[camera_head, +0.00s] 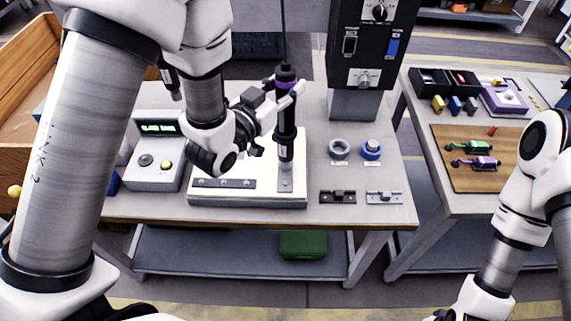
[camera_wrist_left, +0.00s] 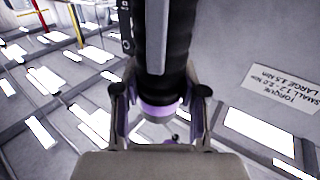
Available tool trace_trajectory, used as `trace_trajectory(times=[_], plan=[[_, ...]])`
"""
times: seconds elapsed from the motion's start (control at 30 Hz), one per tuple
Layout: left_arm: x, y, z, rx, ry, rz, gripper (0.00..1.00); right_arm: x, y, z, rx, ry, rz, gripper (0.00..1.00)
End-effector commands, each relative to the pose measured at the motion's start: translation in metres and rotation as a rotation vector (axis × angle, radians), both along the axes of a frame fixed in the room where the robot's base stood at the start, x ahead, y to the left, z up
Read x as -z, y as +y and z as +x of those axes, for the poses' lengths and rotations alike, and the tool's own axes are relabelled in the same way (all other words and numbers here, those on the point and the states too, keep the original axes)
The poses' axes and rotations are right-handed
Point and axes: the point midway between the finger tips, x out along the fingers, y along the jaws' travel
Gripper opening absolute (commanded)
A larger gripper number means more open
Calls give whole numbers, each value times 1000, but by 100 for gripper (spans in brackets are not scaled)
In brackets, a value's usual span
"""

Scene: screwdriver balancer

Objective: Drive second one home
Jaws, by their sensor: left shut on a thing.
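A black power screwdriver (camera_head: 286,115) with a purple band hangs upright from a cable in the head view. My left gripper (camera_head: 287,92) is shut on its upper body. In the left wrist view the screwdriver (camera_wrist_left: 163,50) stands between the two fingers of the left gripper (camera_wrist_left: 160,112). Its lower end is over a small upright metal plate (camera_head: 285,181) on the white fixture block (camera_head: 250,202); I cannot tell if the tip touches a screw.
A control box (camera_head: 155,177) with a green display stands left of the block. A grey ring (camera_head: 339,149), a blue ring (camera_head: 371,150) and two small brackets (camera_head: 338,197) (camera_head: 384,197) lie to the right. A dark panel post (camera_head: 353,105) rises behind. A side table (camera_head: 450,205) holds parts.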

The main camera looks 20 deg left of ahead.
Motion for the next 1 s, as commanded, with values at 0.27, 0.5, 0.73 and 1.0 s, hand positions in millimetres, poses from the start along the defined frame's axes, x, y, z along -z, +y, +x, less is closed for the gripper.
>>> trace_trajectory(times=[0.27,0.5,0.73,1.0], plan=[[4,0,0,1,4,1,0,2,0,0,0,0,0,40],[7,0,-1,1,7,1,0,4,0,0,0,0,0,40],[10,0,-1,1,10,2,0,6,0,0,0,0,0,40],[12,0,-1,1,11,1,0,8,0,0,0,0,0,40]])
